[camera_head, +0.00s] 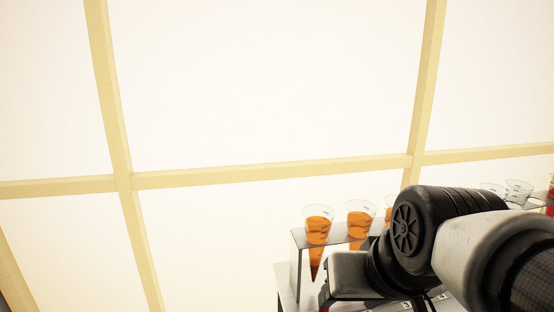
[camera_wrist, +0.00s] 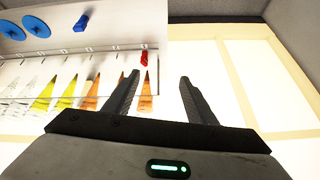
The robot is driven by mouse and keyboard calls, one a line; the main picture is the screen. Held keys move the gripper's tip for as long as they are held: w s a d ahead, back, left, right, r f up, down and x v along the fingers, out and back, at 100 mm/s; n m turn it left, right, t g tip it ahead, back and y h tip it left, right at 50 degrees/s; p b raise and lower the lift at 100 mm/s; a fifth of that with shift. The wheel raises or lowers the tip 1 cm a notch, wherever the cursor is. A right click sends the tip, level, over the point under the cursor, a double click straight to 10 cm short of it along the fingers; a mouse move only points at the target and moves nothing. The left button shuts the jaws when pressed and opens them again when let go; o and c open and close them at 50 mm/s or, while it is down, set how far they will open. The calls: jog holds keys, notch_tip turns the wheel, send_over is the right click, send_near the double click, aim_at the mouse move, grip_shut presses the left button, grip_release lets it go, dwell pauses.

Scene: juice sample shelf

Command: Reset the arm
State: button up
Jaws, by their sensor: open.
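In the head view my arm covers the lower right, and the gripper's fingers are not visible there. Orange-filled tubes (camera_head: 318,229) stand in a metal rack (camera_head: 297,250) left of my arm. In the wrist view the row has orange tubes (camera_wrist: 92,92), yellow tubes (camera_wrist: 43,94) and clear ones (camera_wrist: 20,88).
In the wrist view, blue discs (camera_wrist: 36,26), a blue block (camera_wrist: 81,23) and a red piece (camera_wrist: 144,57) lie near the rack. Pale framed panels (camera_head: 270,80) fill the background.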

jog(key=s+d+r+p, duration=0.1)
jog(key=r+p, duration=0.6)
jog(key=s+d+r+h+p, duration=0.1)
jog(key=s+r+p, duration=0.1)
jog(key=r+p, duration=0.6)
jog(key=shift+s+d+g, duration=0.2)
jog(key=shift+d+g, duration=0.1)
jog(key=shift+d, duration=0.05)
jog(key=shift+r, duration=0.1)
